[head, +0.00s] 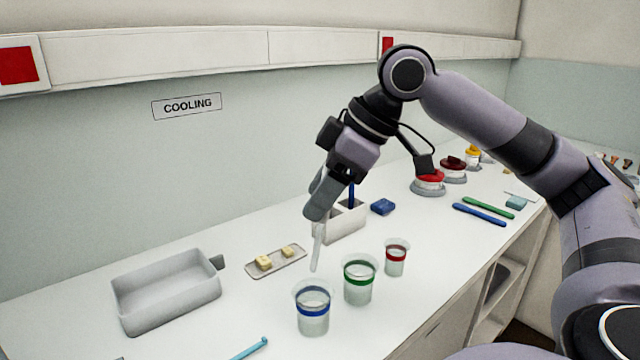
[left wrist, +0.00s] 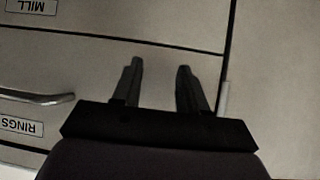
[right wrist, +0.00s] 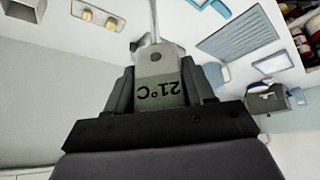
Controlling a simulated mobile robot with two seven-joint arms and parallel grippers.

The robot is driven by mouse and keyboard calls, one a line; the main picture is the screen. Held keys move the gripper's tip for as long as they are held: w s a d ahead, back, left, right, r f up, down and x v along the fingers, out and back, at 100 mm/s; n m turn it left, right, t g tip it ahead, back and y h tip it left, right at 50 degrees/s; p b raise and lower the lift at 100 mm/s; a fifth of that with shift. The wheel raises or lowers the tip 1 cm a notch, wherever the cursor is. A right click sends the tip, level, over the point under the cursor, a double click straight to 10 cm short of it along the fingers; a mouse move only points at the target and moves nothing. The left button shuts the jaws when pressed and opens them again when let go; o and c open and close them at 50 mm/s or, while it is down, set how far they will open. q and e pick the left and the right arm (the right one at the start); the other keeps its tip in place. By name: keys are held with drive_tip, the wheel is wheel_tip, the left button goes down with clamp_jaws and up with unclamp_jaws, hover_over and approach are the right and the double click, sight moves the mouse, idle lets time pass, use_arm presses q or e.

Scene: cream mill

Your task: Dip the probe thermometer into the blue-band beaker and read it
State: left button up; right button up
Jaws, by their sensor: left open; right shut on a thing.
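The probe thermometer (head: 318,245) is held by my right gripper (head: 322,200), its pale stem pointing down. The stem's lower end appears just above and behind the blue-band beaker (head: 313,318); it does not appear to be in the liquid. In the right wrist view my right gripper (right wrist: 168,78) is shut on the thermometer's grey body (right wrist: 158,65), whose display reads 21°C, upside down. The blue-band beaker stands upright with clear liquid. My left gripper (left wrist: 158,70) is open and empty, in front of drawer fronts.
A green-band beaker (head: 359,285) and a red-band beaker (head: 396,259) stand right of the blue-band one. A grey pan (head: 165,296) and a small tray (head: 290,263) with yellowish blocks are at left. A pale holder (head: 342,228) stands behind. A light-blue tool (head: 250,349) lies in front.

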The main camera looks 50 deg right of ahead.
drive_tip(key=b, duration=0.5)
hover_over(316, 265)
drive_tip(key=shift+s+d+f, duration=0.15)
drive_tip(key=shift+s+f, duration=0.05)
drive_tip(key=shift+f, duration=0.9)
drive_tip(key=shift+s+d+f, duration=0.15)
drive_tip(key=shift+s+f, duration=0.05)
drive_tip(key=shift+f, duration=0.9)
wheel_tip(316, 265, down, 6)
drive_tip(key=b, duration=0.4)
drive_tip(key=shift+f, duration=0.55)
drive_tip(key=shift+p, duration=0.8)
idle(0.3)
